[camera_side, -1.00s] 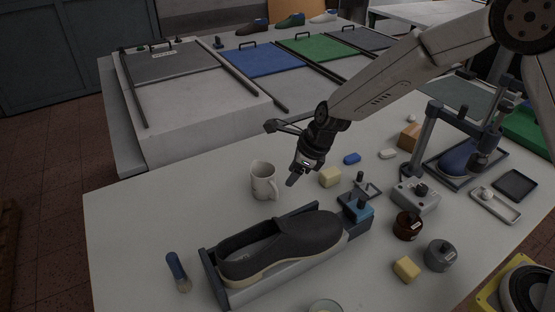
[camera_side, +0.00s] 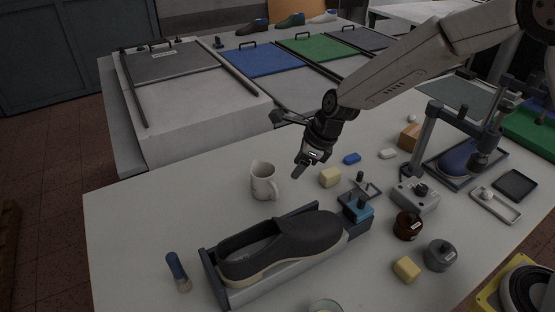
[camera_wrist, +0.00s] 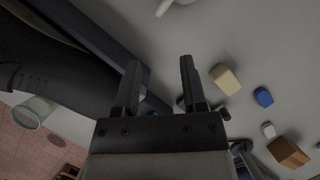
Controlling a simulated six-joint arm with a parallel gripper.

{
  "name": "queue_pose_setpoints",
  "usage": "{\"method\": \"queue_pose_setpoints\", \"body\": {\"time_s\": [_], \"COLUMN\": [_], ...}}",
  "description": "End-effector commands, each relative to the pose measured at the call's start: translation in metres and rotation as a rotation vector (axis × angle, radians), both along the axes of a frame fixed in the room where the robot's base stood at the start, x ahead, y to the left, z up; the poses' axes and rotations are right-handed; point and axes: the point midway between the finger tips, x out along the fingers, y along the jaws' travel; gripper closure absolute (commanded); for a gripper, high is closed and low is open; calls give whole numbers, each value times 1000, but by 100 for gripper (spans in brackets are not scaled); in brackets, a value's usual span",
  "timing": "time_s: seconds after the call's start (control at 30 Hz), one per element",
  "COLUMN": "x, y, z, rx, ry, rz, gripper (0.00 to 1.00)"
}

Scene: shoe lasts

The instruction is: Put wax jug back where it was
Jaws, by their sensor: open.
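The wax jug (camera_side: 262,183) looks like a pale mug and stands upright on the table, left of my gripper, its handle towards the lower right. In the wrist view only a white piece, likely its handle (camera_wrist: 166,6), shows at the top edge. My gripper (camera_side: 299,171) is above the table, right of the jug and apart from it. In the wrist view the two fingers of my gripper (camera_wrist: 160,64) are spread with nothing between them.
A dark shoe (camera_side: 285,245) lies in a long holder in front of the jug. A cream block (camera_side: 330,177), a blue block (camera_side: 352,158) and a blue clamp (camera_side: 357,206) are to the right. A blue-handled brush (camera_side: 176,268) lies at front left. Table left of the jug is clear.

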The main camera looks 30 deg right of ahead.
Motion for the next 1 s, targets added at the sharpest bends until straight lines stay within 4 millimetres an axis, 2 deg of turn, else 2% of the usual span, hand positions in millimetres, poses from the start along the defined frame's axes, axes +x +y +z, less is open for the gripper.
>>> {"method": "queue_pose_setpoints", "body": {"time_s": [0.17,0.37,1.0], "x": [-4,-19,-113], "y": [-5,-21,-96], "z": [1,4,13], "rx": [-23,-110,-532], "ry": [-13,-56,-215], "rz": [46,222,1246], "gripper": [46,46,46]}}
